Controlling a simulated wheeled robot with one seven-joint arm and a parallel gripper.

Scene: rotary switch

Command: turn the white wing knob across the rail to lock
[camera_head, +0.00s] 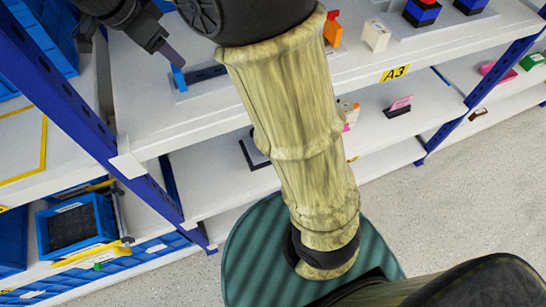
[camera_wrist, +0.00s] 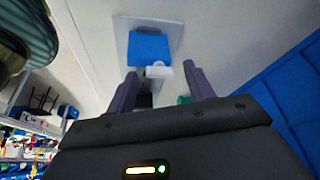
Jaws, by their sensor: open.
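The white wing knob (camera_wrist: 158,72) shows in the wrist view at the lower edge of a blue block (camera_wrist: 150,46) on a pale plate (camera_wrist: 122,38). My gripper (camera_wrist: 160,75) is open, with one purple-grey finger on each side of the knob in the picture; I cannot tell whether either touches it. In the head view my gripper (camera_head: 171,58) points down at the left of the upper shelf, close to a small blue part (camera_head: 179,78) beside a dark rail (camera_head: 207,73). I cannot make out the white knob there.
My arm crosses the middle of the head view and hides part of the shelves. Orange, white and blue-black items stand farther right on the upper shelf, above the A3 label (camera_head: 395,73). A blue upright (camera_head: 70,95) stands left of my gripper.

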